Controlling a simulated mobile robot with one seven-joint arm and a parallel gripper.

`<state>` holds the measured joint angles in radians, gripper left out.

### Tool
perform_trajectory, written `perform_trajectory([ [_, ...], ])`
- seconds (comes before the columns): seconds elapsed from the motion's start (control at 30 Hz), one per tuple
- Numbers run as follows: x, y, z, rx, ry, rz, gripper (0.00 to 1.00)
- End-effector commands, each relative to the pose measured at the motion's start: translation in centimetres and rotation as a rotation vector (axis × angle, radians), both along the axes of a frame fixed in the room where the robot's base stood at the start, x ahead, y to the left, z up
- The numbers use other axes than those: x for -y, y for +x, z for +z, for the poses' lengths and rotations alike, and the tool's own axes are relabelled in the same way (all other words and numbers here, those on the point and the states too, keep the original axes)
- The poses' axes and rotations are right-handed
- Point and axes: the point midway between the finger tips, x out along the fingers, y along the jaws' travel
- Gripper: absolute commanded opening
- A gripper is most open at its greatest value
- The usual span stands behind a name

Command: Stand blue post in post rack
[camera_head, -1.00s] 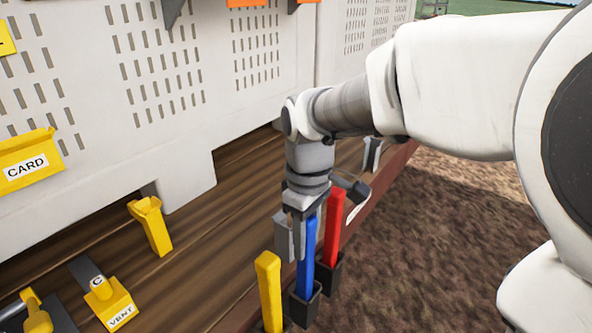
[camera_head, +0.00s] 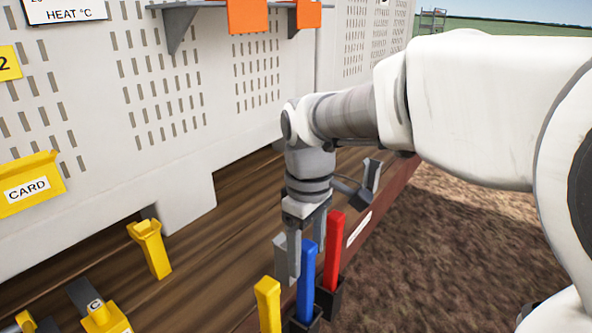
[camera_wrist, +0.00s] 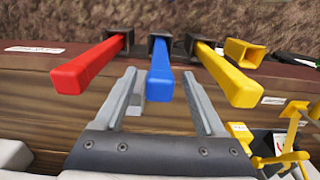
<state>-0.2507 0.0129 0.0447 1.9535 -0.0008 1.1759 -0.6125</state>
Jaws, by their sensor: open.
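The blue post (camera_head: 306,285) stands upright in a black socket (camera_head: 304,323) of the post rack. The red post (camera_head: 333,250) stands in the socket on one side of it and the yellow post (camera_head: 268,303) stands on its other side. My gripper (camera_head: 304,264) is open and points down by the blue post's upper part. In the wrist view the blue post (camera_wrist: 160,80) shows between my gripper's two spread fingers (camera_wrist: 160,76), with a gap on each side. The red post (camera_wrist: 90,68) and yellow post (camera_wrist: 236,84) lie outside the fingers. The socket bottoms are hidden.
The rack is at the edge of a wooden deck (camera_head: 185,300), with bare soil (camera_head: 430,250) beyond. A white slotted wall (camera_head: 90,100) carries a yellow CARD bin (camera_head: 30,188). A yellow holder (camera_head: 150,248) stands on the deck. Orange panels (camera_head: 247,15) hang above.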

Motion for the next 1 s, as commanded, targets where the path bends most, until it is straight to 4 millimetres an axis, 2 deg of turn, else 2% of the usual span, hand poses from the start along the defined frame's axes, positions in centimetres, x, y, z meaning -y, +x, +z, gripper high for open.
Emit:
perform_trajectory([
  [0.03, 0.0, 0.1, 1.5, 0.005, 0.002, 0.000, 0.72],
  [0.3, -0.1, 0.1, 8.2, 0.005, 0.002, 0.000, 0.72],
  [0.5, 0.0, 0.1, 12.2, 0.004, 0.002, 0.001, 0.72],
  [0.6, 0.0, 0.1, 13.4, 0.003, 0.001, 0.000, 0.72],
  [0.77, 0.2, -0.1, 14.3, 0.008, 0.002, -0.009, 0.72],
  [0.87, 1.0, -0.9, 14.2, 0.033, 0.007, -0.060, 0.72],
  [1.0, 3.2, -2.9, 13.4, 0.112, 0.029, -0.208, 0.72],
])
